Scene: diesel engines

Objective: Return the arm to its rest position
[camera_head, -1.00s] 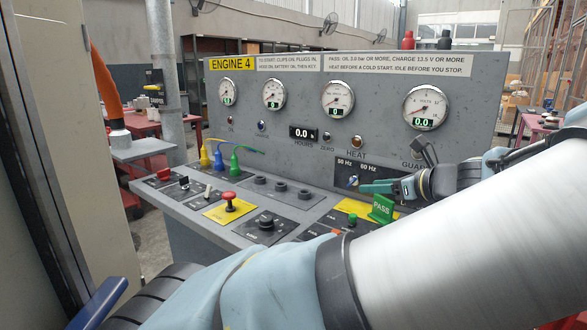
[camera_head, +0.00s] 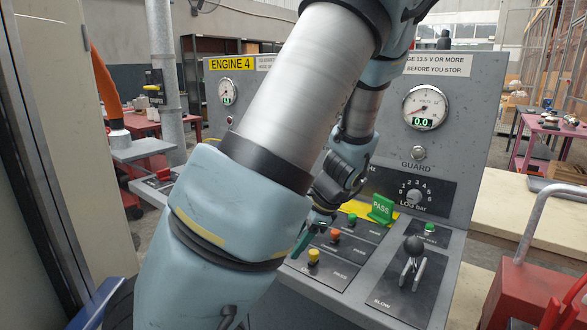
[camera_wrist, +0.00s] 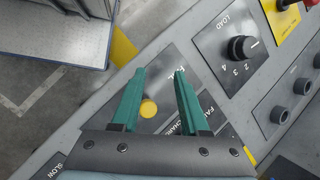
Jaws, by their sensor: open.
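My arm crosses the head view from the bottom left up to the top, bends there and hangs down in front of the engine panel. My gripper (camera_head: 304,243) is at its lower end, partly hidden behind my arm, over the sloping control desk. In the wrist view my gripper (camera_wrist: 160,74) shows two green fingers spread apart with nothing between their tips. Below them lies the desk with a yellow button (camera_wrist: 148,109) and a black load knob (camera_wrist: 242,48). A gap shows between the fingers and the desk, but its size is hard to tell.
The grey engine 4 panel (camera_head: 465,115) stands upright behind the desk. A red cart (camera_head: 530,290) is at the bottom right. A pale cabinet (camera_head: 75,120) stands close on the left.

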